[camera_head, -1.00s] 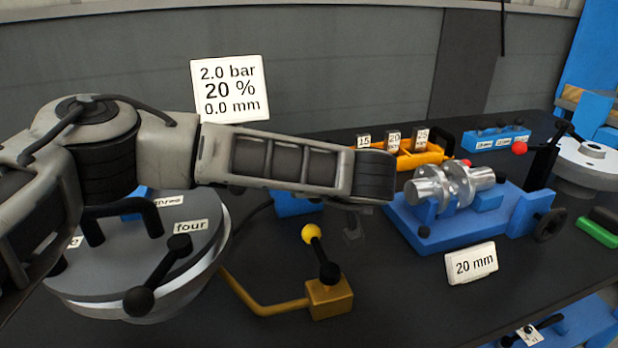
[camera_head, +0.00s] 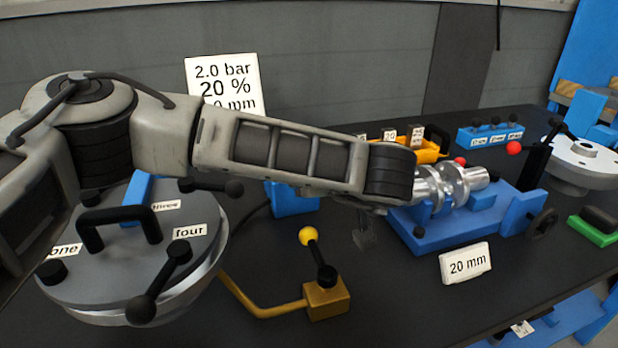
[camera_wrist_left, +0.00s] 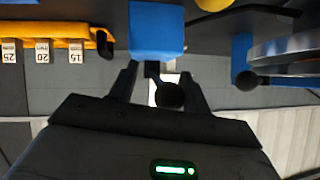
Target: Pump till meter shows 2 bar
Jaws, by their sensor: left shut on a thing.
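The meter sign (camera_head: 222,82) stands at the back left and reads 2.0 bar and 20 %; my arm partly covers its bottom line. My left gripper (camera_head: 365,235) hangs below the end of my left arm, mostly hidden by it in the head view. In the left wrist view my left gripper (camera_wrist_left: 160,88) is shut on a black ball-ended handle (camera_wrist_left: 170,96) beside a blue block (camera_wrist_left: 157,30). A blue block (camera_head: 292,198) also shows partly behind my arm in the head view. My right gripper is not in view.
A round flanged lid (camera_head: 130,250) with clamps is at left. A brass block with a yellow-knobbed lever (camera_head: 327,297) stands front centre. A blue fixture (camera_head: 440,235) holding a metal shaft (camera_head: 450,188) is at right, behind a 20 mm sign (camera_head: 466,263).

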